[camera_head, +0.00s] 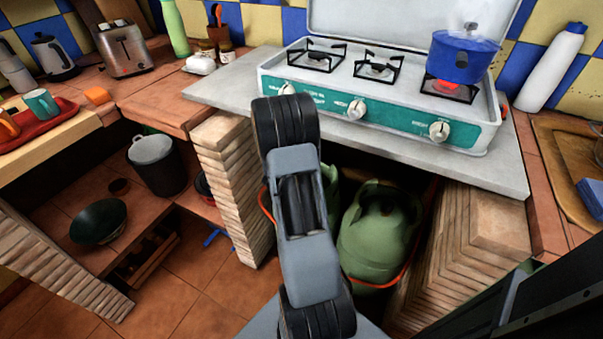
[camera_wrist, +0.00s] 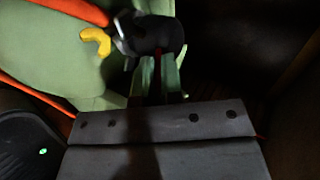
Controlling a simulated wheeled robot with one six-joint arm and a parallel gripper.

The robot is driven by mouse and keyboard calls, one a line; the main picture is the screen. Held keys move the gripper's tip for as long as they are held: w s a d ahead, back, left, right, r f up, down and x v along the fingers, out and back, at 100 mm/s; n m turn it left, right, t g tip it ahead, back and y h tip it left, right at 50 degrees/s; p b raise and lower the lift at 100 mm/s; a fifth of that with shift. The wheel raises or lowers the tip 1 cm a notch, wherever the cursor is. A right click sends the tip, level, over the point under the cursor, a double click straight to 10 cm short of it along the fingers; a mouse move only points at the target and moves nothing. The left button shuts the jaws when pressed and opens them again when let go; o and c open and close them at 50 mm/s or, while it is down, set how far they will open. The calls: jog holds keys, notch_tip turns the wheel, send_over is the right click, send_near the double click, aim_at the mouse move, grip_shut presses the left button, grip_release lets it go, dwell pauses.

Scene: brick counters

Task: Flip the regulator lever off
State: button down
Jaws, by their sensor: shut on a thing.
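The green gas cylinder (camera_wrist: 45,60) fills the left of the wrist view. It also stands under the counter in the head view (camera_head: 372,245). The black regulator (camera_wrist: 152,34) sits at its top, with a yellow lever (camera_wrist: 95,41) sticking out to its left. An orange hose (camera_wrist: 80,10) runs to the regulator from the upper left. My gripper (camera_wrist: 166,62) reaches the regulator's near side, its fingers close together, right of the yellow lever. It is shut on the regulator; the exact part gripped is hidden. In the head view my arm hides the gripper and regulator.
A white stove (camera_head: 380,105) stands on the counter above, with a blue pot (camera_head: 463,56) over a glowing red burner. Brick pillars (camera_head: 228,180) and (camera_head: 468,245) bound the cylinder's space on both sides. The wrist view is dark and empty at right.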

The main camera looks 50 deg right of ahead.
jog(key=shift+f, duration=0.1)
jog(key=b, duration=0.2)
jog(key=shift+f+h+b, duration=0.35)
jog(key=shift+h, duration=0.05)
jog(key=b, duration=0.2)
jog(key=f+h+b, duration=0.1)
jog(key=b, duration=0.1)
jog(key=shift+a+t, duration=0.2)
jog(key=shift+t, duration=0.1)
jog(key=h+b, duration=0.1)
jog(key=b, duration=0.3)
jog(key=f+h+b, duration=0.1)
jog(key=h+b, duration=0.1)
jog(key=b, duration=0.3)
jog(key=shift+s+a+t, duration=0.1)
jog(key=shift+a+t, duration=0.05)
jog(key=shift+t, duration=0.25)
jog(key=h+b, duration=0.2)
jog(key=b, duration=0.1)
jog(key=shift+t, duration=0.3)
jog(key=shift+h+b, duration=0.65)
jog(key=shift+h, duration=0.05)
